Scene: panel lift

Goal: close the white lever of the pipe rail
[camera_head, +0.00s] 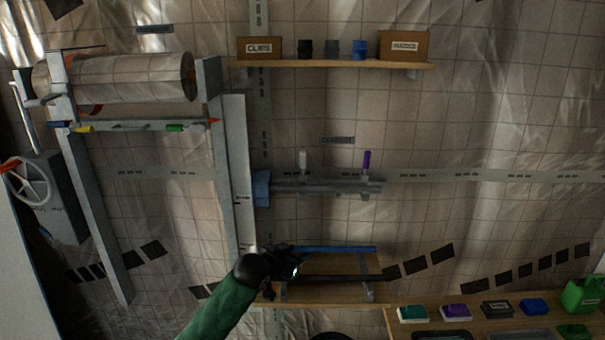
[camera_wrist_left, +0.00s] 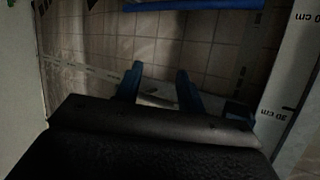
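The grey pipe rail (camera_head: 325,186) runs level on the wall in the head view, with a blue block (camera_head: 262,188) at its left end. The white lever (camera_head: 303,160) stands upright on top of the rail. A purple lever (camera_head: 366,160) stands upright farther right. My left gripper (camera_head: 287,256) is below the rail, apart from it, near the left end of a blue bar (camera_head: 335,249). In the left wrist view, my left gripper's two blue fingers (camera_wrist_left: 158,80) stand apart with nothing visibly held. My right gripper is not in view.
A tall white measuring strip (camera_head: 240,175) stands left of the rail; it also shows in the wrist view (camera_wrist_left: 292,80). A wooden shelf (camera_head: 345,65) with boxes and jars is above. A table (camera_head: 392,318) with coloured items is at lower right. Space between rail and blue bar is clear.

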